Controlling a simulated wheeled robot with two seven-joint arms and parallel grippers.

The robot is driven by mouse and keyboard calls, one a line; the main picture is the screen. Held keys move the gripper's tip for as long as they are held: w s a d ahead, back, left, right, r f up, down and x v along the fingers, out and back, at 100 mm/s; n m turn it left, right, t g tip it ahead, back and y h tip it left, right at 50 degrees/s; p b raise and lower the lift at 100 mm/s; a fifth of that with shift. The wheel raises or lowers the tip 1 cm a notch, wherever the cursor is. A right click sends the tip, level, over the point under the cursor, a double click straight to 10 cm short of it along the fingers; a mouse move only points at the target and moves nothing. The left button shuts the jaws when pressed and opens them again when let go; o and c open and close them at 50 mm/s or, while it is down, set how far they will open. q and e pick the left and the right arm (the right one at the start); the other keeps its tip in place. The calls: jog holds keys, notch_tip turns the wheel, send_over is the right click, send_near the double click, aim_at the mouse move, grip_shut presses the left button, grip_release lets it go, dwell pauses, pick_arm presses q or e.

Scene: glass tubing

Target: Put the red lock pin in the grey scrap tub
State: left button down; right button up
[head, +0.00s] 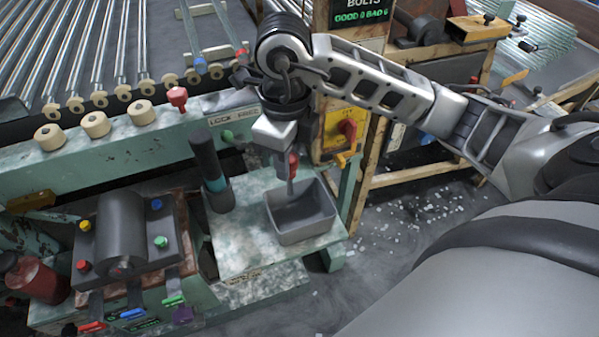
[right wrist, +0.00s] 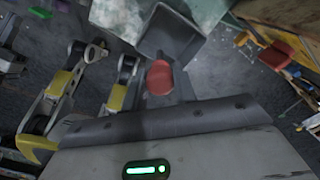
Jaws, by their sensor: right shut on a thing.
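The red lock pin (head: 293,164) is held upright in my right gripper (head: 287,160), with its grey shank pointing down. My right gripper is shut on it and hangs directly over the grey scrap tub (head: 316,225). The lower end of the shank appears at or just inside the tub's opening; exact depth is unclear. In the right wrist view the pin's red head (right wrist: 160,78) shows at the fingers, with the tub (right wrist: 152,44) beyond it. The tub stands on a pale green mottled shelf (head: 238,240). My left gripper is not in view.
A dark cylinder (head: 207,160) stands left of the tub. A yellow panel with a red switch (head: 347,129) is close to the right. A red knob (head: 177,97) stands on the green rail. A roller machine (head: 124,235) is at lower left. The shelf's front is clear.

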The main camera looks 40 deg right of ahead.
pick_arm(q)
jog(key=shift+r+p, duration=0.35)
pick_arm(e)
notch_tip(320, 180, down, 6)
jog(key=d, duration=0.2)
jog(key=shift+d+r, duration=0.15)
jog(key=shift+d, duration=0.05)
jog(key=shift+w, duration=0.1)
pick_arm(q)
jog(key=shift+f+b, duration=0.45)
jog(key=shift+b, duration=0.2)
pick_arm(e)
jog(key=shift+f, duration=0.6)
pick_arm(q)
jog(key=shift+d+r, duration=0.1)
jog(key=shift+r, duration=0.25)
pick_arm(e)
jog(key=o, duration=1)
jog(key=shift+c, duration=0.2)
